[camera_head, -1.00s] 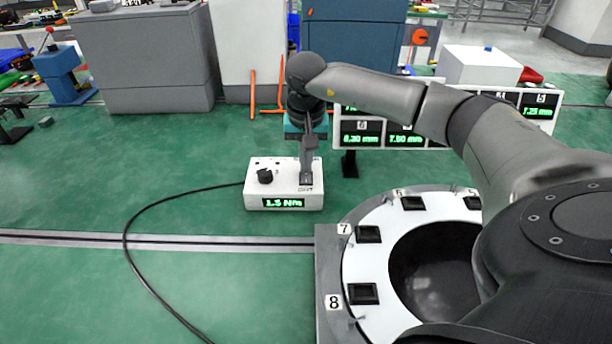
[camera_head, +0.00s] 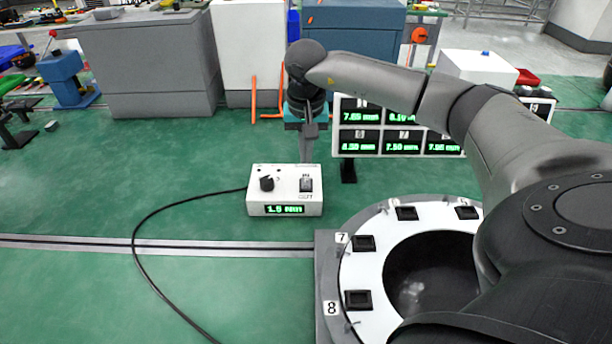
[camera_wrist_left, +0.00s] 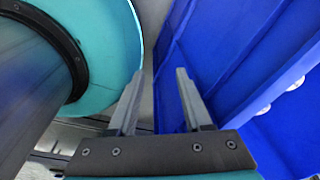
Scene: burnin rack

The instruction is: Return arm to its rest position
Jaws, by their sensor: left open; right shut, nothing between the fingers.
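My right arm reaches in from the right in the head view. My right gripper (camera_head: 308,158) hangs fingers down behind and above the white control box (camera_head: 258,199), clear of its top. Its fingers are together and hold nothing. The left arm is outside the head view.
A white ring with numbered sockets (camera_head: 352,268) lies below my right arm. A display panel (camera_head: 350,143) with green readings stands behind the arm, partly hidden. A black cable runs from the box across the green floor. A blue structure (camera_wrist_left: 240,60) is close beside my left gripper.

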